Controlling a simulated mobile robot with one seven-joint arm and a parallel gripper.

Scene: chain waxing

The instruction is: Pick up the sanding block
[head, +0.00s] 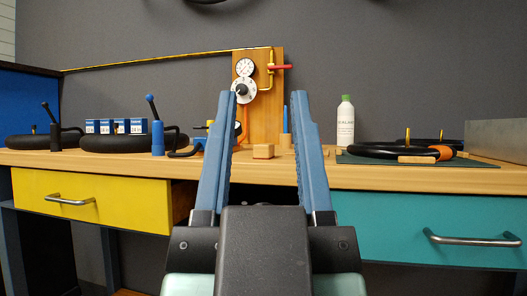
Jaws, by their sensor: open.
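A small tan block with a reddish band, which looks like the sanding block (263,151), sits on the wooden workbench (210,163) near its front edge. My gripper (264,96) is open and empty, with two long blue fingers pointing forward. In the head view the block shows in the gap between the fingers, with none of it touching them. How far it is beyond the fingertips is hard to tell. Another flat tan block (418,159) lies on the dark green mat (475,162) at the right.
A wooden panel with gauges (277,75) stands behind the block. Black tyre-like rings (100,143) with blue boxes (107,126) are at left, a white bottle (345,123) at right. The yellow drawer (110,200) is slightly out; the teal drawer (400,222) is at right.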

